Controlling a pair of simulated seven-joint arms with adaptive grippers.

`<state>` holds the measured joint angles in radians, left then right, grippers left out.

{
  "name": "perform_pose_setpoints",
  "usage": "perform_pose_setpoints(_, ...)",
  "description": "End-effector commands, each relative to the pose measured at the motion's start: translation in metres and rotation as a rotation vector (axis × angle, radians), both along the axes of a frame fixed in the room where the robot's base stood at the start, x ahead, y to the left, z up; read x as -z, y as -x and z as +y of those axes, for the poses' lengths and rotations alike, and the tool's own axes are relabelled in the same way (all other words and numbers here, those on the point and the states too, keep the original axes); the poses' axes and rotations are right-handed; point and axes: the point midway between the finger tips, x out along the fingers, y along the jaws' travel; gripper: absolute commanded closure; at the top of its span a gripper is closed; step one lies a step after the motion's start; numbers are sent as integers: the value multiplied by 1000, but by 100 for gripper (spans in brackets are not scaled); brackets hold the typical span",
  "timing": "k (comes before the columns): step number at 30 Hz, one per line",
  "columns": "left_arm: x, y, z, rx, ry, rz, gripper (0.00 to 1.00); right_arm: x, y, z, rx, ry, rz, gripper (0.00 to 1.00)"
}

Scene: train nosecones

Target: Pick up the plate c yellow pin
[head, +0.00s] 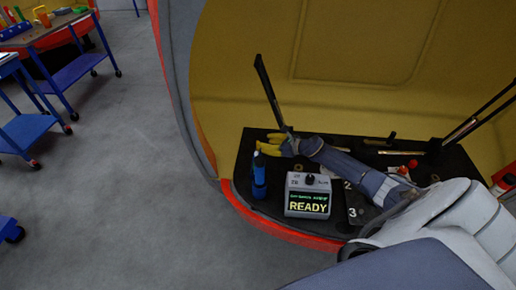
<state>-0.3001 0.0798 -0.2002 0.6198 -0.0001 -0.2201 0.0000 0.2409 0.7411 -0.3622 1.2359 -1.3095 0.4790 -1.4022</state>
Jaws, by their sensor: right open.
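My right arm reaches in from the lower right across the black tray (246,178). My right gripper (268,146), with yellow fingers, is over the tray's left part, behind the blue bottle-like tool, and is open. I see nothing between its fingers. I cannot make out plate c or its yellow pin for certain; the arm covers part of the tray. A small yellowish handled item (378,142) lies at the back of the tray, right of the gripper. My left gripper is not in view.
A grey box reading READY (307,196) and a blue bottle-like tool (259,178) stand at the tray's front. A dark upright bar (267,92) rises by the gripper. A dark plate marked 2 and 3 (357,200) is beside the box. A yellow shell wall (350,50) stands behind.

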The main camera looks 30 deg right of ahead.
Motion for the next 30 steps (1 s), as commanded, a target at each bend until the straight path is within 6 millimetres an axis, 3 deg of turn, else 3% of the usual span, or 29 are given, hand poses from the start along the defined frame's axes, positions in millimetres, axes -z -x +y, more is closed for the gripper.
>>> perform_pose_setpoints(7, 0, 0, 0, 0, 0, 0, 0, 3, -10, 5, 0, 0, -1, 60)
perform_pose_setpoints(18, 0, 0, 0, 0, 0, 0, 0, 18, -43, 20, 1, 0, 0, 60)
perform_pose_setpoints(30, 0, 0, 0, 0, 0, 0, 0, 21, -46, 22, 0, 0, 1, 60)
